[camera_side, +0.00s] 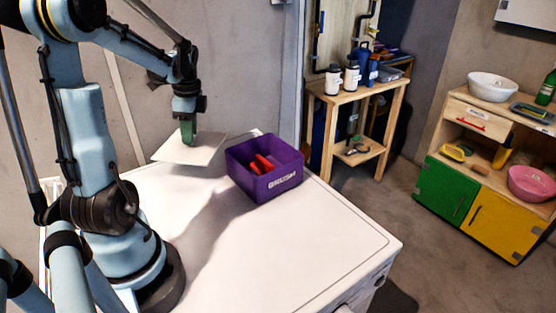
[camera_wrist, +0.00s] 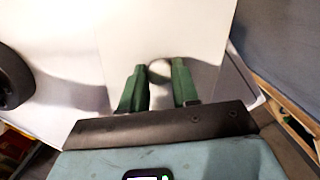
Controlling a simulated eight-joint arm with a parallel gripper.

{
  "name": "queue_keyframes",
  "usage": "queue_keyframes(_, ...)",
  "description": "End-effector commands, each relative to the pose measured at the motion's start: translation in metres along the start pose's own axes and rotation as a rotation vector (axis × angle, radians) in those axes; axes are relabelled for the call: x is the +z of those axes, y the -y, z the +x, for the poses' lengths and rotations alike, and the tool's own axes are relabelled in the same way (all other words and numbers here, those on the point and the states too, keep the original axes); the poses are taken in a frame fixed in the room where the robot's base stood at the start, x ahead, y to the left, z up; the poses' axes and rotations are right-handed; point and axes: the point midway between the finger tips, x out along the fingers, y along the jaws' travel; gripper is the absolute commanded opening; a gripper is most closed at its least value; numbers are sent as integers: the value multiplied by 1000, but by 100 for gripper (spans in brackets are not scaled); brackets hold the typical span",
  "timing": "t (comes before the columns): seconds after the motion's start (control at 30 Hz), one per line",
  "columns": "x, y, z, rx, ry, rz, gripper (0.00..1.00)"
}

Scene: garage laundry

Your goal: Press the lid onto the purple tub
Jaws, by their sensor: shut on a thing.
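The purple tub (camera_side: 246,177) stands upright and open-topped on the white work surface in the side view, with white lettering on its front and red things inside. The flat white lid (camera_side: 176,155) is at the left of the tub, apart from it. My gripper (camera_side: 188,140) points down and is shut on the lid from above. In the wrist view, my green fingers (camera_wrist: 158,68) are on either side of a round grey knob (camera_wrist: 159,73) on the lid (camera_wrist: 165,28). The tub cannot be made out in the wrist view.
The white work surface (camera_side: 290,235) is clear in front of the tub. A grey wall (camera_side: 235,75) rises close behind the lid. A wooden shelf (camera_side: 345,95) with bottles and a cabinet (camera_side: 480,155) with bowls stand off to the right.

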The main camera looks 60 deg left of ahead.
Motion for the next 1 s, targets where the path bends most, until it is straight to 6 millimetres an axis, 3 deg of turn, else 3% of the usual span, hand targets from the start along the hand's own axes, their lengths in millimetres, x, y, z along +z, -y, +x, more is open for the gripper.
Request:
queue_keyframes(0.23, 4, 0, -30, 0, 0, 1, 0)
queue_keyframes(0.37, -5, 0, -40, -4, 0, 34, 0)
queue_keyframes(0.47, -26, 0, -49, -13, 0, 110, 0)
queue_keyframes(0.8, -136, -26, -94, -65, -1, 530, 0)
queue_keyframes(1.0, -174, -46, -111, -84, 0, 688, 0)
